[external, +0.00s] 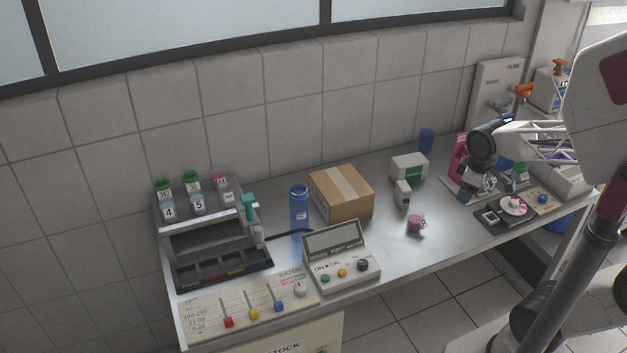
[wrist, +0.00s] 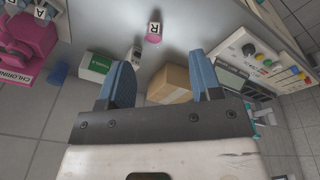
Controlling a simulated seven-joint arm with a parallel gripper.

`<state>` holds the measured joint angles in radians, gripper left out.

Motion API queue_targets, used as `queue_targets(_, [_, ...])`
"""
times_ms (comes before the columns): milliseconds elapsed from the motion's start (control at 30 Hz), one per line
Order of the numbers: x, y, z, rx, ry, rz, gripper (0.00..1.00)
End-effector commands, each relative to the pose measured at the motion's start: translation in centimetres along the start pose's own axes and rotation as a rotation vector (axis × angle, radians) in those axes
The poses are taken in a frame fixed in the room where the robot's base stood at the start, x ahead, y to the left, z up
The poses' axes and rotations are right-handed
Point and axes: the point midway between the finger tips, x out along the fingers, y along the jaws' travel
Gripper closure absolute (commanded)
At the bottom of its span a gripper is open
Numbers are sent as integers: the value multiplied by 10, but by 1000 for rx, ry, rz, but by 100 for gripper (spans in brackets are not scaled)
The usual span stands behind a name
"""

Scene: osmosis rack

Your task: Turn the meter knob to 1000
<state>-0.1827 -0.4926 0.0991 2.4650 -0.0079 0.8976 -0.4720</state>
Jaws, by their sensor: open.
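The grey meter (external: 341,276) stands at the front of the bench with a tilted screen. Its sloped face has a green button, a yellow button and a dark knob (external: 362,265) at the right end. The knob's pointer and the screen text are too small to read. In the wrist view the meter's light face (wrist: 236,34) shows at upper right, with the dark knob (wrist: 249,46). My gripper (external: 480,190) is over the right part of the bench, well away from the meter. Its two blue fingers (wrist: 162,75) are apart, with nothing held between them.
A cardboard box (external: 341,193) and a blue bottle (external: 299,212) stand behind the meter. A slider panel (external: 250,305) with a pale knob lies to its left. A pink cup (external: 415,224) and a green-white box (external: 409,167) stand between my gripper and the meter.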

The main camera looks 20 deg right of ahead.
Motion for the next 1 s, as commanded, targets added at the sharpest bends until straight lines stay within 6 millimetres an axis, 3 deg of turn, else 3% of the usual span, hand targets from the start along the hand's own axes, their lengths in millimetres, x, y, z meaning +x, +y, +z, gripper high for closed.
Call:
queue_targets(467, [43,-56,-87,-738,-28,-69,41])
queue_targets(1000, [102,-158,-163,-1568,-28,-157,41])
